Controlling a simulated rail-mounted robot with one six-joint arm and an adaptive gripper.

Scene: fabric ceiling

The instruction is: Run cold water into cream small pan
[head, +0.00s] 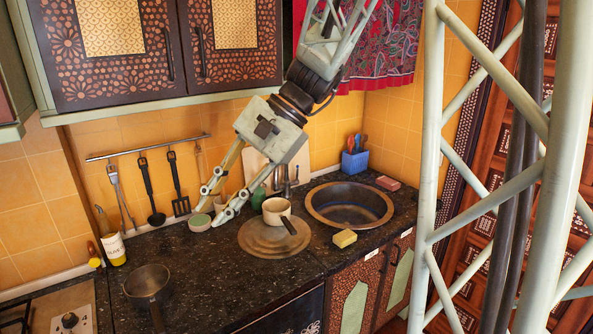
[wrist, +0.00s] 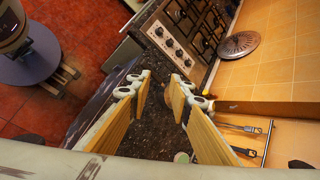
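The cream small pan (head: 274,208) stands upright on a round brown metal drainer (head: 263,243) beside the sink. Its dark handle points toward the front right. The round metal sink bowl (head: 350,204) is to the right. A dark tap (head: 286,180) rises behind the pan, partly hidden; I cannot tell whether water runs. My gripper (head: 212,208) is open and empty, to the left of the pan and apart from it. In the wrist view its two wood-coloured fingers (wrist: 158,88) are spread with only counter between them; the pan does not show there.
A dark pot (head: 148,283) stands front left. A small green-topped pot (head: 200,222) is close to the fingertips. A yellow sponge (head: 345,238) lies before the sink; a blue utensil holder (head: 354,161) stands behind it. Utensils hang from a wall rail (head: 150,147). The middle-left counter is clear.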

